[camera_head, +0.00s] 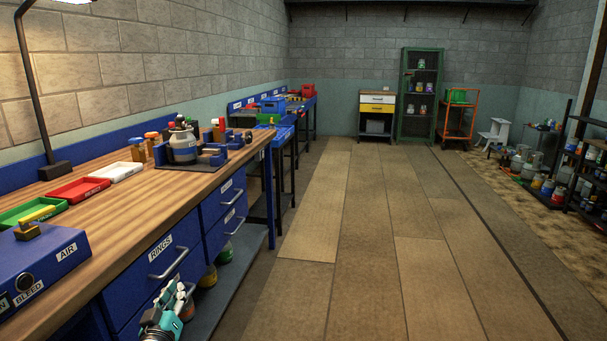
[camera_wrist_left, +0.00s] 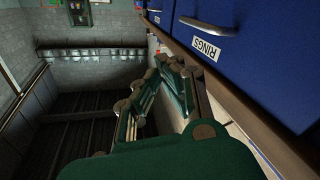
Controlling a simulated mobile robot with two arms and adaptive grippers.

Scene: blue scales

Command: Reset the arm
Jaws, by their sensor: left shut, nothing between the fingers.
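My left gripper (camera_head: 176,300) is at the bottom of the head view, low in front of the blue drawer labelled RINGS (camera_head: 168,262). It is teal and dark, and it is shut with nothing held. My right gripper is in neither view.
The wooden workbench (camera_head: 135,205) runs along the left wall. On it are a green tray (camera_head: 20,215), a red tray (camera_head: 78,190), a white tray (camera_head: 116,172) and a blue box labelled AIR (camera_head: 45,275). A lower shelf (camera_head: 232,280) holds jars.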

